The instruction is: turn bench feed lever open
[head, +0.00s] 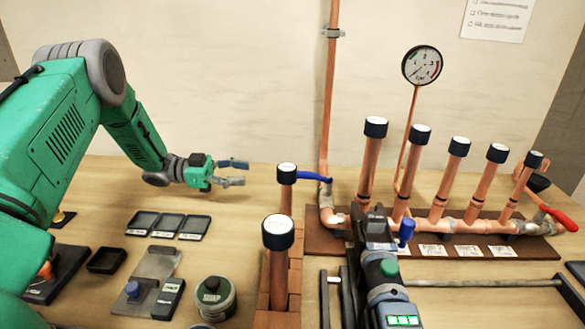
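A red lever (558,217) slopes down at the right end of the copper manifold (445,222). No label shows which one is the bench feed lever. My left gripper (236,172) is open and empty, its two fingers pointing right, a short way left of the capped post and apart from the blue lever. I cannot make out my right gripper.
Capped copper posts (278,262) rise from a brick base in front of the blue lever. A green and grey tool with a lit display (389,292) stands in front of the manifold. Small trays (143,222), a tin (214,298) and a gauge (421,66) are around.

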